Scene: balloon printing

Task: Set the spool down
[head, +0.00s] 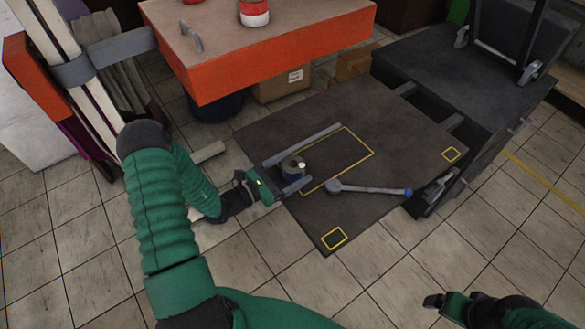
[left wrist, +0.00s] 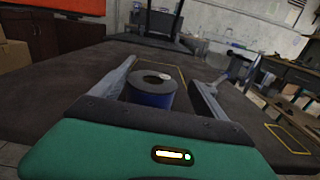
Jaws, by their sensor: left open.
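The spool (head: 293,167), dark on top with a blue side, stands upright on the dark table (head: 400,140). It sits at the near left end of a yellow outlined rectangle (head: 350,150). My left gripper (head: 308,157) is open, with one long finger on each side of the spool. In the left wrist view the spool (left wrist: 152,90) stands between the two fingers, with gaps visible beside it. My right gripper (head: 436,301) is low at the right, away from the table; its fingers are too unclear to read.
A grey tool with a round head and blue end (head: 368,190) lies right of the spool. An orange-edged table (head: 270,60) stands behind, holding a red and white container (head: 254,12).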

